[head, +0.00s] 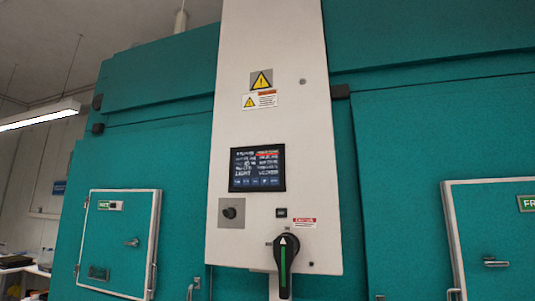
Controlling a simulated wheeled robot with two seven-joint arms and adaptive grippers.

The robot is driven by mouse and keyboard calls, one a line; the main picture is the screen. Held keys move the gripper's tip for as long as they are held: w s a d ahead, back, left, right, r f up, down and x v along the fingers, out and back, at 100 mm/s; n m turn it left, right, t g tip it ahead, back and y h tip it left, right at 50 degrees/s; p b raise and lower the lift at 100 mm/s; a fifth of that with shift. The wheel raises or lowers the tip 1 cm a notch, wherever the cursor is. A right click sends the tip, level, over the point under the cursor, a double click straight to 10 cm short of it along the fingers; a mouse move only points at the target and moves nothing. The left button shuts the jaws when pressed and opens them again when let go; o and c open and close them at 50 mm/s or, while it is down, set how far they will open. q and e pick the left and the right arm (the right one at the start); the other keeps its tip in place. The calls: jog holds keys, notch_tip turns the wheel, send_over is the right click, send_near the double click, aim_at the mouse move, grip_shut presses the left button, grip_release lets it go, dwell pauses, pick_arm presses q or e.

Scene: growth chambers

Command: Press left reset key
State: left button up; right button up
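A tall white control panel (275,120) stands in the middle of the head view, between teal chamber walls. It carries a dark lit screen (257,169) with small text and a row of marks along its bottom edge, too small to read. Below the screen at left is a round dark knob or button (230,212) on a grey plate. A small black rectangular part (281,213) sits below the screen at right. I cannot tell which of these is the left reset key. Neither of my grippers is in view.
A black rotary handle (283,265) with a green stripe projects below the panel's controls. Teal hatches with white frames are at left (120,243) and right (495,240). A cluttered bench (20,272) is at far left.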

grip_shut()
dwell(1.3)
